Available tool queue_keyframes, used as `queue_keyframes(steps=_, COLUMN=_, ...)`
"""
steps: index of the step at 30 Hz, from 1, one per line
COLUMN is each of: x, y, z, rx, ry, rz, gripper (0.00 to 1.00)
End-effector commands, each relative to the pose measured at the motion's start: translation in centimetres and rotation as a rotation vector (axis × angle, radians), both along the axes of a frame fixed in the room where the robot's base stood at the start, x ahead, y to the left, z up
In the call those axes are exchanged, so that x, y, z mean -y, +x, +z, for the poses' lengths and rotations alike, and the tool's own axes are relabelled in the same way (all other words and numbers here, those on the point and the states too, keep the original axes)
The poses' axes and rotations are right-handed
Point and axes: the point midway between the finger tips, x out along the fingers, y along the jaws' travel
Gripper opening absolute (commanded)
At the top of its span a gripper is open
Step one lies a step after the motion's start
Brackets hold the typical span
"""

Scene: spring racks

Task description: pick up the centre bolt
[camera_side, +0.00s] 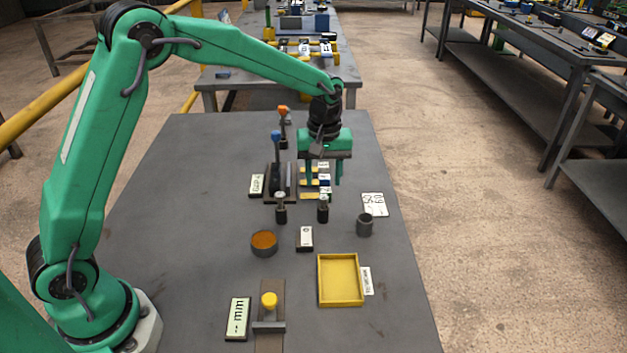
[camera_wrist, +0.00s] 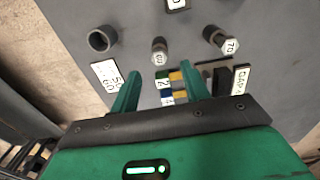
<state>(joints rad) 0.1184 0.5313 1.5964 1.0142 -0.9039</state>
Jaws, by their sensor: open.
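Two bolts with pale caps stand upright in dark holders in a row with a grey cup (camera_side: 364,226). The middle one of this row (camera_side: 323,208) shows in the wrist view (camera_wrist: 159,50), between the cup (camera_wrist: 100,39) and the other bolt (camera_wrist: 219,40). That other bolt stands left of it in the side view (camera_side: 281,208). My gripper (camera_side: 323,182) is open and empty, pointing down above and behind the middle bolt. In the wrist view, the middle bolt lies just beyond the space between my fingertips (camera_wrist: 160,68). I cannot tell the exact height gap.
Coloured blocks (camera_wrist: 179,95) in a rack lie beneath my fingers. A blue-topped lever (camera_side: 275,136) and an orange-topped one (camera_side: 283,110) stand behind. The left tabletop is clear.

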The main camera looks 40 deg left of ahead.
Motion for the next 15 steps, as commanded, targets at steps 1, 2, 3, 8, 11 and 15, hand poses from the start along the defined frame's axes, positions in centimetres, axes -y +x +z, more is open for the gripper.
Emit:
queue_keyframes(steps=1, x=0.0, y=0.0, z=-0.2, rx=-0.001, ry=0.0, rz=0.0, gripper=0.46)
queue_keyframes(steps=2, x=0.0, y=0.0, z=-0.3, rx=-0.001, ry=0.0, rz=0.0, gripper=0.46)
queue_keyframes(steps=3, x=0.0, y=0.0, z=-0.5, rx=-0.001, ry=0.0, rz=0.0, gripper=0.46)
queue_keyframes(steps=8, x=0.1, y=0.0, z=-2.1, rx=-0.002, ry=0.001, rz=0.0, gripper=0.46)
queue_keyframes(steps=11, x=0.1, y=0.0, z=-3.3, rx=-0.003, ry=0.0, rz=0.0, gripper=0.46)
queue_keyframes(steps=15, x=0.1, y=0.0, z=-4.6, rx=-0.001, ry=0.0, rz=0.0, gripper=0.46)
